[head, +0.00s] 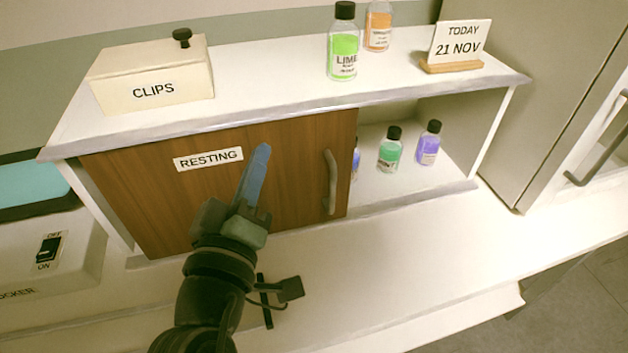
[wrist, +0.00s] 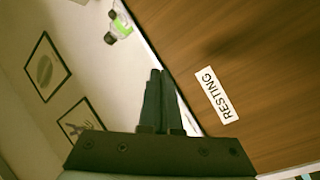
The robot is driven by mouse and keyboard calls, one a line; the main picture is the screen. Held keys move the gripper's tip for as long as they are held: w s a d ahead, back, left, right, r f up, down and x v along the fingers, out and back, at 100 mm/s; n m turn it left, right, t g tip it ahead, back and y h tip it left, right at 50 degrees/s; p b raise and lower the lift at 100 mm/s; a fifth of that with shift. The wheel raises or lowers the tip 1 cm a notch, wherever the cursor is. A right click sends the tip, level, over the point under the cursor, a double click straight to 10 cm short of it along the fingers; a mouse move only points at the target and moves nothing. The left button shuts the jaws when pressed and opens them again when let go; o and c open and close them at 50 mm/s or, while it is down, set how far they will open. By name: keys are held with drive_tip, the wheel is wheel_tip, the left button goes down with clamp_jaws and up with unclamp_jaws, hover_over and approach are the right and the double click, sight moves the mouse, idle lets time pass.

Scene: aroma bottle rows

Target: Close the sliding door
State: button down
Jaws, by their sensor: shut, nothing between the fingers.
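The sliding door (head: 285,190) is a brown wooden panel with a white RESTING label (head: 208,159) and a grey vertical handle (head: 330,181) near its right edge. It covers the left and middle of the white cabinet; the right part stands open. The door also fills the right of the wrist view (wrist: 250,60). My gripper (head: 262,150) is shut and empty, in front of the door, between the label and the handle. Its closed fingers also show in the wrist view (wrist: 158,75). I cannot tell whether they touch the door.
In the opening stand a green bottle (head: 390,152), a purple bottle (head: 428,143) and a partly hidden blue one (head: 355,160). On top are a CLIPS box (head: 150,75), a lime bottle (head: 343,50), an orange bottle (head: 378,25) and a date sign (head: 458,42). The counter (head: 400,250) in front is mostly clear.

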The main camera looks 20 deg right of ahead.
drive_tip(key=s+f+n+g+h+p, duration=0.2)
drive_tip(key=s+f+n, duration=0.5)
drive_tip(key=f, duration=0.5)
drive_tip(key=s+d+p+x, duration=0.1)
drive_tip(key=d+p+x, duration=0.1)
drive_tip(key=x, duration=1)
drive_tip(key=shift+f+p, duration=0.25)
drive_tip(key=shift+p, duration=0.05)
drive_tip(key=shift+s+d, duration=0.1)
drive_tip(key=shift+d, duration=0.2)
